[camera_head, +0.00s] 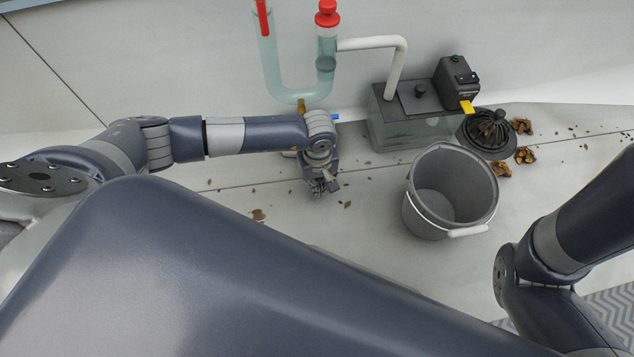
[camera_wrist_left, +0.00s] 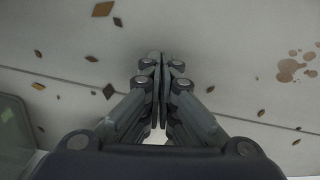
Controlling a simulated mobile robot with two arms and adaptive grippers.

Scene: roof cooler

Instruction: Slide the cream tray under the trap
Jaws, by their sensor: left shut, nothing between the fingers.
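The trap (camera_head: 285,92), a pale teal U-shaped tube with red fittings at its top, stands against the wall in the head view. I cannot make out a cream tray; my left arm hides part of the floor below the trap. My left gripper (camera_head: 325,186) is just in front of the trap's bend, pointing down at the floor. In the left wrist view its fingers (camera_wrist_left: 159,58) are shut together with nothing between them, over bare floor with leaf bits. My right arm shows at the right, but its gripper is out of view.
A clear tank (camera_head: 410,133) with a dark pump on top stands right of the trap. A grey bucket (camera_head: 428,209) stands in front of it. A black domed strainer (camera_head: 487,132) and brown leaf clumps (camera_head: 525,155) lie farther right. Leaf bits dot the pale floor.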

